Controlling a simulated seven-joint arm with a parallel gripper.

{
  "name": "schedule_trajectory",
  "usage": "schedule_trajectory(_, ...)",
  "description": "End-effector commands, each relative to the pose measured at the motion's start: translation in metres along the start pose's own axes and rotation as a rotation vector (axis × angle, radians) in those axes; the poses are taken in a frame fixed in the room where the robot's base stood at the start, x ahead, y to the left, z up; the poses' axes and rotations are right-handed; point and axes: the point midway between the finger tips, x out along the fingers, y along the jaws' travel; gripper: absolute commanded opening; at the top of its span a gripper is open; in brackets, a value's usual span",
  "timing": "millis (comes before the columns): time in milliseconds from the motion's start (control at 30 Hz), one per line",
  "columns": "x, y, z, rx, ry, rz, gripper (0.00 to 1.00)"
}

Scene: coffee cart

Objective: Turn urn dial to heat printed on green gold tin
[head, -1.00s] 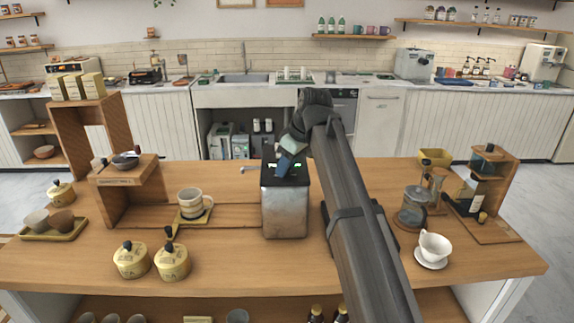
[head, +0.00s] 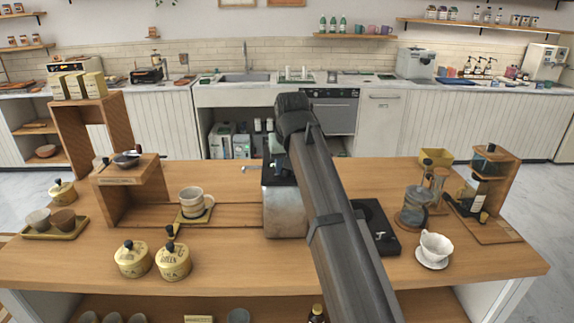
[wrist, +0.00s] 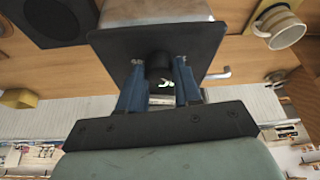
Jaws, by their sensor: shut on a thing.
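The urn (head: 284,208) is a metal box with a black top in the middle of the cart. In the wrist view its black top plate (wrist: 115,48) shows upside down. My gripper (wrist: 160,66) is at that top, its blue fingers on either side of a dark round dial (wrist: 158,64), shut on it. Small green lit marks show beside the dial, too small to read.
A striped mug (head: 192,201) stands left of the urn. A black flat device (head: 377,226), a glass press (head: 413,209) and a white cup (head: 435,246) are on the right. Another tin (head: 62,193) and a cup tray (head: 62,233) are at the far left.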

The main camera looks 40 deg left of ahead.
Motion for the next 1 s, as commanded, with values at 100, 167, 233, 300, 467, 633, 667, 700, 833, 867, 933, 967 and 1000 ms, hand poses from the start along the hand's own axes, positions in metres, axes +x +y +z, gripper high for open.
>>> schedule_trajectory(100,0.0000,-0.0009,0.0005,0.065,-0.002,0.027,0.03)
schedule_trajectory(167,0.0000,-0.0009,0.0004,0.094,-0.002,0.039,0.03)
schedule_trajectory(233,0.0000,-0.0012,0.0004,0.122,-0.002,0.050,0.03)
schedule_trajectory(300,0.0001,-0.0013,0.0003,0.144,-0.002,0.060,0.03)
schedule_trajectory(467,0.0000,-0.0017,0.0004,0.178,-0.002,0.073,0.03)
schedule_trajectory(633,0.0001,-0.0018,0.0004,0.190,-0.003,0.078,0.03)
schedule_trajectory(667,0.0001,-0.0018,0.0004,0.190,-0.003,0.078,0.03)
schedule_trajectory(700,0.0001,-0.0018,0.0005,0.191,-0.003,0.078,0.03)
schedule_trajectory(833,0.0001,-0.0018,0.0005,0.191,-0.003,0.078,0.03)
schedule_trajectory(867,0.0001,-0.0017,0.0005,0.190,-0.003,0.078,0.03)
schedule_trajectory(933,0.0001,-0.0018,0.0005,0.190,-0.003,0.078,0.03)
schedule_trajectory(967,0.0001,-0.0018,0.0005,0.190,-0.003,0.078,0.03)
schedule_trajectory(1000,0.0001,-0.0018,0.0004,0.190,-0.003,0.078,0.37)
